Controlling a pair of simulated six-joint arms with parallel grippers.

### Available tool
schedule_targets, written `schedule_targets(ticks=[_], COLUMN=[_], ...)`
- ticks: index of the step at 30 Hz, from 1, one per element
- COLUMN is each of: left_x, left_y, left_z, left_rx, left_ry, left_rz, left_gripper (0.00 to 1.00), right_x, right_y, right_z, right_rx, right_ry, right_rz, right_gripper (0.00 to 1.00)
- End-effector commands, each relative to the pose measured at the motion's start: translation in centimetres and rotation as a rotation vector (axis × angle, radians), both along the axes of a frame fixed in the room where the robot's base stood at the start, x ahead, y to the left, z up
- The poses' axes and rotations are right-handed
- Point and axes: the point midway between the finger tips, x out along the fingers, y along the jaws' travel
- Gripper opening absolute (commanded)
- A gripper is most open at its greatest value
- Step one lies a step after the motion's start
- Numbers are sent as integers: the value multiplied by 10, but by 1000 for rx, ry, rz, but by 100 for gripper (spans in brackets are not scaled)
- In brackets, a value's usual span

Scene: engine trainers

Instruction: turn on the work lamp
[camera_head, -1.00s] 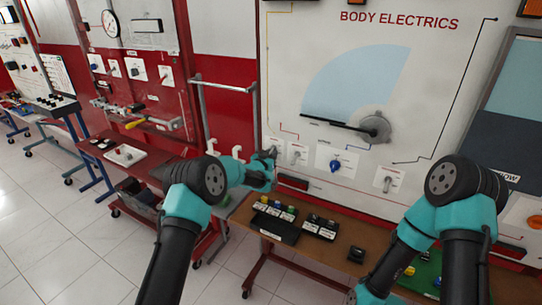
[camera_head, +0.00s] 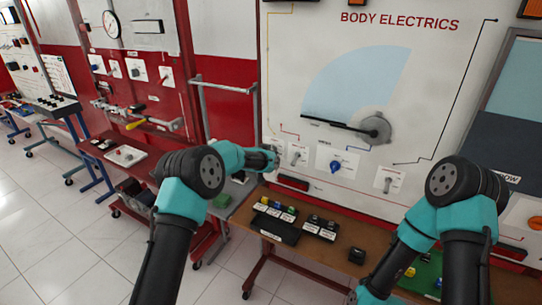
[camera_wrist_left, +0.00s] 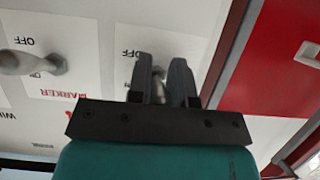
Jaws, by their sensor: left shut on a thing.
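The left gripper (camera_head: 274,157) is at the lower left of the "BODY ELECTRICS" board (camera_head: 310,70). In the left wrist view the gripper (camera_wrist_left: 162,80) is shut on a small metal toggle lever (camera_wrist_left: 158,76) between its two dark fingers. This is the leftmost switch; its white plate (camera_wrist_left: 150,42) reads "OFF", and the rest of its label is hidden by the gripper. The neighbouring toggle (camera_wrist_left: 40,63) has a plate reading "MARKER". No name "work lamp" is readable. My right arm is at the lower right, and its gripper is outside the view.
To the right on the board are a blue knob (camera_head: 335,167) and another toggle (camera_head: 388,182). A wiper arm (camera_head: 340,124) is mounted above. A brown bench (camera_head: 330,255) below holds black button boxes (camera_head: 276,228). A metal rail (camera_head: 225,85) stands left of the board.

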Motion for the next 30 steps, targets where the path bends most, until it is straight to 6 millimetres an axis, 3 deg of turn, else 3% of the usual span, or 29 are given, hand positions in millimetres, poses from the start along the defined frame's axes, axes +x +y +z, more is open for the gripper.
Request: schedule_targets(ticks=[30], left_x=[1], left_y=[3], left_z=[12], left_rx=[141], left_ry=[304], left_rz=[6], left_gripper=[0], right_x=[0], right_y=[0], right_z=[0], right_rx=[0], right_ry=[0], right_rz=[0], right_gripper=[43])
